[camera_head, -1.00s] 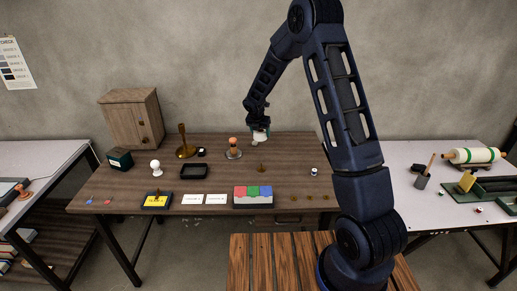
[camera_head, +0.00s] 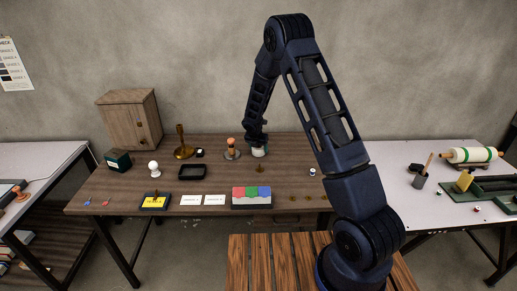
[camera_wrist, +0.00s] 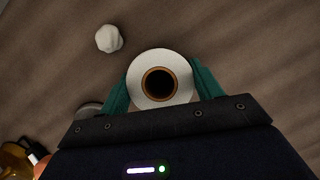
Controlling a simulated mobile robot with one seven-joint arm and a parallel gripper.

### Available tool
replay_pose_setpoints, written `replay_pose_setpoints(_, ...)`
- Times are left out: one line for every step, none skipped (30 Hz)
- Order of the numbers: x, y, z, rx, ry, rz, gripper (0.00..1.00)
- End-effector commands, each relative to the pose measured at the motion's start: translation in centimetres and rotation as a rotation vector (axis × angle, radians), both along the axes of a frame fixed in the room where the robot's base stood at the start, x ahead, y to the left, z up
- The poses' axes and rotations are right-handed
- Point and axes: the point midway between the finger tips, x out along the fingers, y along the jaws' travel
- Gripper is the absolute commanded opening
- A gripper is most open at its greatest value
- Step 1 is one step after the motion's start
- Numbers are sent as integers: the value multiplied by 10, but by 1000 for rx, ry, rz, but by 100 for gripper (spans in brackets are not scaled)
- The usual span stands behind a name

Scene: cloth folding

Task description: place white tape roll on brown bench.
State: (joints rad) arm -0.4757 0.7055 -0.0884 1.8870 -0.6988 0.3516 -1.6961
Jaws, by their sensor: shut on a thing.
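The white tape roll (camera_wrist: 160,59) is held between the two teal fingers of my gripper (camera_wrist: 161,85) in the wrist view, with its brown core facing the camera. In the head view the tape roll (camera_head: 259,152) shows as a small white piece under my gripper (camera_head: 257,142), at the back middle of the brown bench (camera_head: 130,184). The roll is at or just above the bench top; I cannot tell whether it touches. My gripper is shut on it.
An orange-topped stamp (camera_head: 231,149) stands close to the left of my gripper. A small brass piece (camera_head: 259,169) lies in front of it. A black tray (camera_head: 192,172) and a colored box (camera_head: 251,198) are nearer. The bench to the right is mostly clear.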

Motion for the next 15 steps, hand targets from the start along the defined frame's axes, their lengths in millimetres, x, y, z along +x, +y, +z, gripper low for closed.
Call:
replay_pose_setpoints(0,0,0,0,0,0,41)
replay_pose_setpoints(0,0,0,0,0,0,41)
replay_pose_setpoints(0,0,-1,0,0,0,41)
replay_pose_setpoints(0,0,-2,0,0,0,41)
replay_pose_setpoints(0,0,-3,0,1,0,41)
replay_pose_setpoints(0,0,-3,0,0,0,68)
replay_pose_setpoints(0,0,-3,0,0,0,74)
replay_pose_setpoints(0,0,-3,0,0,0,80)
replay_pose_setpoints(0,0,-3,0,0,0,86)
replay_pose_setpoints(0,0,-3,0,0,0,86)
replay_pose_setpoints(0,0,-3,0,0,0,86)
replay_pose_setpoints(0,0,-3,0,0,0,86)
replay_pose_setpoints(0,0,-3,0,0,0,86)
replay_pose_setpoints(0,0,-3,0,0,0,86)
replay_pose_setpoints(0,0,-3,0,0,0,86)
